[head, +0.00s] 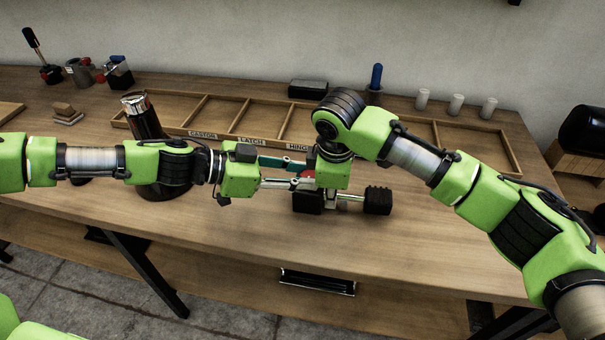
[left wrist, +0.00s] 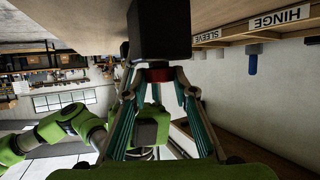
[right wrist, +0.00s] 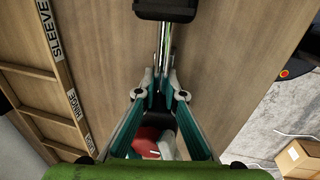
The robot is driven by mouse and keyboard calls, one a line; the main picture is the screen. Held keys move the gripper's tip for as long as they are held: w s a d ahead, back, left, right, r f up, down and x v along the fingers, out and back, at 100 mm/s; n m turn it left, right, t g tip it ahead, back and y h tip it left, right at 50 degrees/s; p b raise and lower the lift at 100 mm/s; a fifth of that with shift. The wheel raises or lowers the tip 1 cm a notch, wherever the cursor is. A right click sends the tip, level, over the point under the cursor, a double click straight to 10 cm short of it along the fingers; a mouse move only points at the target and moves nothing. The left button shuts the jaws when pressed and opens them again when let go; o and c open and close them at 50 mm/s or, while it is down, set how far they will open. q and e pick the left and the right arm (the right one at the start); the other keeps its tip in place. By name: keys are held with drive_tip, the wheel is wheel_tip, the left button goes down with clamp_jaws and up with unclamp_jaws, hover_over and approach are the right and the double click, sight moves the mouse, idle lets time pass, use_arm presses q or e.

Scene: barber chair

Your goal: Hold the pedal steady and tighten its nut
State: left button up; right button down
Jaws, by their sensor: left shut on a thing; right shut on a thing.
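The pedal shows in the head view as a chrome rod (head: 350,197) between a ribbed black pad (head: 378,200) and a black block (head: 307,202), low over the bench. My left gripper (head: 310,181) reaches in from the left and is shut at the block. In the left wrist view its fingertips (left wrist: 158,70) meet at a red part under the black block (left wrist: 158,32). My right gripper (right wrist: 163,88) points down and is shut on the chrome rod (right wrist: 164,45), between pad and block. The nut cannot be made out; the grippers hide that spot.
A divided wooden tray (head: 222,110) with labels lies behind the grippers. A dark cylinder with a chrome top (head: 140,108) stands behind my left arm. White cylinders (head: 456,104) and a blue-handled tool (head: 376,78) stand at the back. The front of the bench (head: 235,225) is clear.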

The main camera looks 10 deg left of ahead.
use_arm(q)
drive_tip(key=shift+w+m, duration=0.15)
drive_tip(key=shift+m, duration=0.15)
drive_tip(key=m+g, duration=0.1)
drive_tip(key=g, duration=0.1)
drive_tip(key=m+g+h, duration=0.1)
drive_tip(key=shift+w+a+m, duration=0.1)
drive_tip(key=shift+w+m, duration=0.15)
drive_tip(key=shift+m, duration=0.05)
drive_tip(key=m+g, duration=0.4)
drive_tip(key=g, duration=0.1)
drive_tip(key=shift+w, duration=0.2)
drive_tip(key=shift+w+m+g+y, duration=0.15)
drive_tip(key=shift+m+g+y, duration=0.15)
drive_tip(key=shift+m+g, duration=1.1)
drive_tip(key=shift+g, duration=0.4)
drive_tip(key=o, duration=1.1)
drive_tip(key=shift+t, duration=0.4)
